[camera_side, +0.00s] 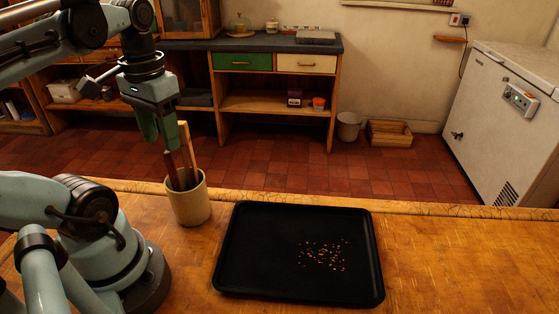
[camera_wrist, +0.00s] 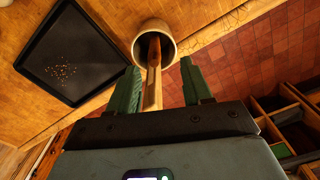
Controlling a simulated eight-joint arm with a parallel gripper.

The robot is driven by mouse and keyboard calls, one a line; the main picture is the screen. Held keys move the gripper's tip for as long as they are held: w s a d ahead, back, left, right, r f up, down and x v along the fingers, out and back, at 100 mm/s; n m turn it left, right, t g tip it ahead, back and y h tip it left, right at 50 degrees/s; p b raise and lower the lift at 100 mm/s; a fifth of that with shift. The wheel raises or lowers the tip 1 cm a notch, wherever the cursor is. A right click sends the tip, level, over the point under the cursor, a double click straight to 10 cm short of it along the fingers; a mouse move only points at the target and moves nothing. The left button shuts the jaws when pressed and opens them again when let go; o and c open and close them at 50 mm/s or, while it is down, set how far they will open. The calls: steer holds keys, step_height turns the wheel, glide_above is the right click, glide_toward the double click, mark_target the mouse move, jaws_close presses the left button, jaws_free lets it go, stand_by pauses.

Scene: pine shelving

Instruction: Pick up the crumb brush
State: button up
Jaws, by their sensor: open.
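A cream crock (camera_side: 188,206) stands on the wooden counter and holds two upright, slightly leaning handles. One is a dark brown handle (camera_side: 172,172) and the other a pale wooden handle (camera_side: 187,146). Their lower ends are hidden inside the crock, so I cannot tell which belongs to the crumb brush. My gripper (camera_side: 161,146) is above the crock, close to the handle tops. In the wrist view my gripper (camera_wrist: 160,67) is open and empty, with the pale handle (camera_wrist: 151,92) and the dark handle (camera_wrist: 154,52) lying in line with the gap between its green fingers.
A black tray (camera_side: 240,270) with scattered crumbs (camera_side: 322,255) lies on the counter (camera_side: 440,265) to the right of the crock. The counter right of the tray is clear. A shelf unit (camera_side: 275,104) and a white chest freezer (camera_side: 507,125) stand across the tiled floor.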

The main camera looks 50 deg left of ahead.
mark_target(168, 157)
steer(key=f, duration=0.3)
steer(key=shift+d+f, duration=0.3)
steer(key=shift+d, duration=0.1)
steer(key=shift+f, duration=0.85)
steer(key=shift+c, duration=0.3)
jaws_close()
